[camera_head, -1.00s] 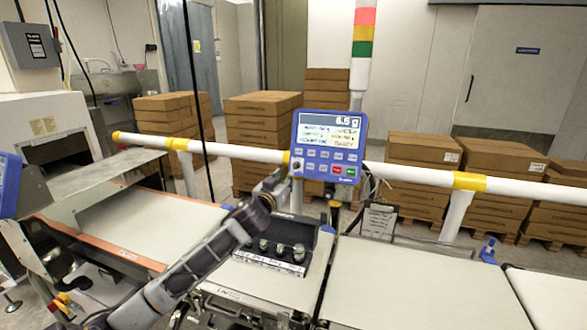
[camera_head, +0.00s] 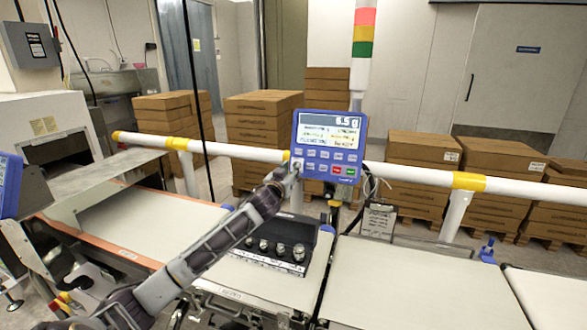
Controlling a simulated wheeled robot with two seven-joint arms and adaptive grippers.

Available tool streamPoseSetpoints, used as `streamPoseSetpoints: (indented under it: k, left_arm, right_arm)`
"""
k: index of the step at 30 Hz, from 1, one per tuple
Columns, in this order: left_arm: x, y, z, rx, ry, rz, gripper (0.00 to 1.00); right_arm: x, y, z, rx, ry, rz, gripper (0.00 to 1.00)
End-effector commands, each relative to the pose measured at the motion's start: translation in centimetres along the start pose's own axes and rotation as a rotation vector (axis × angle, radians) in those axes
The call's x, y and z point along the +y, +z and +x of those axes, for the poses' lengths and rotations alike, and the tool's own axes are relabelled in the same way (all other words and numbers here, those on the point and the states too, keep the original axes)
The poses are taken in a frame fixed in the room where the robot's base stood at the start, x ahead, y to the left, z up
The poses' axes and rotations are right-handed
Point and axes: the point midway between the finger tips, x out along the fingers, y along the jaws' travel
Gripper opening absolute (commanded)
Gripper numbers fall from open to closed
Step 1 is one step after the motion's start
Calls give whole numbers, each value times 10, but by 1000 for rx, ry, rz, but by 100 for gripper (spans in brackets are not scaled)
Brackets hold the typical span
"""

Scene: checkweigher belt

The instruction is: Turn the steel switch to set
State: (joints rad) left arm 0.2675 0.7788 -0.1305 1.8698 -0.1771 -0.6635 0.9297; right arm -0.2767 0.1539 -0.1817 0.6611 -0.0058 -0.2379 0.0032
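The blue control box (camera_head: 326,147) with a grey display and rows of buttons stands on the white rail in the middle of the view. The steel switch is at the box's lower left edge (camera_head: 297,165), mostly hidden behind my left gripper. My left gripper (camera_head: 291,171) reaches up from the lower left, its tips at or very close to that switch. Its fingers are too small and overlapped to tell open from shut, and I cannot tell whether they touch the switch. My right gripper is not in view.
An empty belt (camera_head: 420,285) lies to the right. The white rail (camera_head: 400,172) with yellow bands crosses behind. Stacked brown boxes (camera_head: 262,125) stand beyond it.

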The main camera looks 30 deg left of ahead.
Motion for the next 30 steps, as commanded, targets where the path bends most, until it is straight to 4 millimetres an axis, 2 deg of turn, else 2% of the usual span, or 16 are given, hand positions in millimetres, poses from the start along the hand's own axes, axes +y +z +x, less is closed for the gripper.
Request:
streamPoseSetpoints:
  k: [5, 13, 27, 28, 30]
  left_arm:
    - [0, 0, 13, 0, 0, 0, 31]
    - [0, 0, 28, 0, -1, -1, 31]
    - [0, 0, 32, 0, 1, 0, 31]
    - [0, 0, 32, 0, 1, 0, 30]
    - [0, 0, 32, 0, 1, 0, 21]
  right_arm:
    - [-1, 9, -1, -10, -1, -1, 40]
    - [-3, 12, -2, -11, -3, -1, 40]
    - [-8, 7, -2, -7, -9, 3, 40]
    - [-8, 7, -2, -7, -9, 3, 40]
    - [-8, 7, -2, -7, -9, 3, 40]
